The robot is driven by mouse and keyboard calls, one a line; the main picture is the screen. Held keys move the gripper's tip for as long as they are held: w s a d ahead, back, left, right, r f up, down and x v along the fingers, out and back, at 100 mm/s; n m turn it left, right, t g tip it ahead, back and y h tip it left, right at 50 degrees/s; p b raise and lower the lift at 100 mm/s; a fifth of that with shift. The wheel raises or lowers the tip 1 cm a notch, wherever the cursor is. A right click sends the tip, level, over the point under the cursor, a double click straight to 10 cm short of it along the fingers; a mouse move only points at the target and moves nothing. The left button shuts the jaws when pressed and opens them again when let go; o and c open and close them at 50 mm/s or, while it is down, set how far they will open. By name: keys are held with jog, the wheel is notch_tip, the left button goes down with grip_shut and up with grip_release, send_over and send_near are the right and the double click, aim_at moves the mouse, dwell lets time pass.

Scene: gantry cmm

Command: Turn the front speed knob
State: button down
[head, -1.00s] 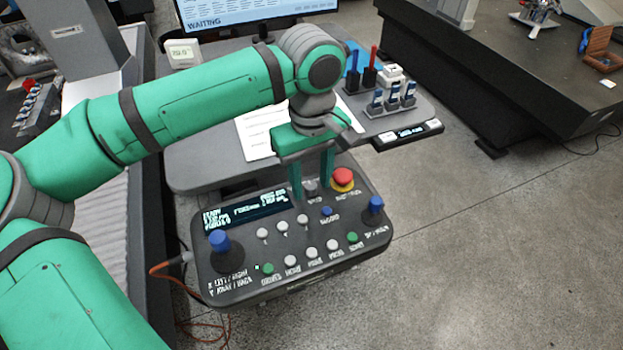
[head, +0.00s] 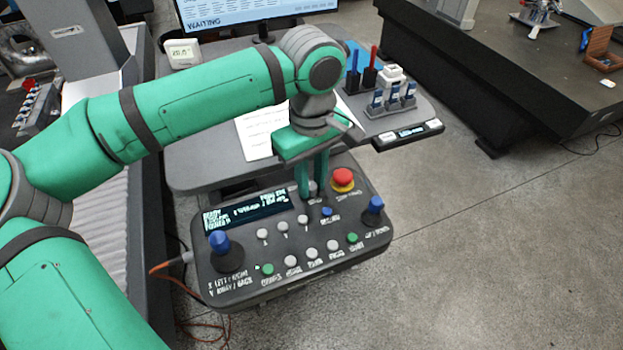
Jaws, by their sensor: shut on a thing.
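The control pendant (head: 340,268) is a dark box with a lit display, joysticks and several buttons. The speed knob (head: 313,188) is a small grey knob between the display and the red stop button, mostly hidden by my fingers. My gripper (head: 311,192) points down from the green arm with its two green fingers closed in on the knob, one on each side. The knob's pointer direction cannot be made out.
The red stop button (head: 343,177) stands close to the right of my fingers. A blue-topped joystick (head: 219,243) is at the left and another blue-topped joystick (head: 374,206) at the right. Behind are a paper sheet (head: 257,133), a monitor (head: 250,12) and a stylus rack (head: 394,98).

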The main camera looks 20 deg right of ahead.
aim_at(312, 186)
jog(key=n, duration=0.5)
jog(key=shift+w, duration=0.1)
jog(key=shift+n, duration=1.6)
jog(key=c, duration=1.5)
grip_release()
jog(key=shift+c, duration=0.2)
notch_tip(312, 186, up, 11)
jog(key=shift+f, duration=0.1)
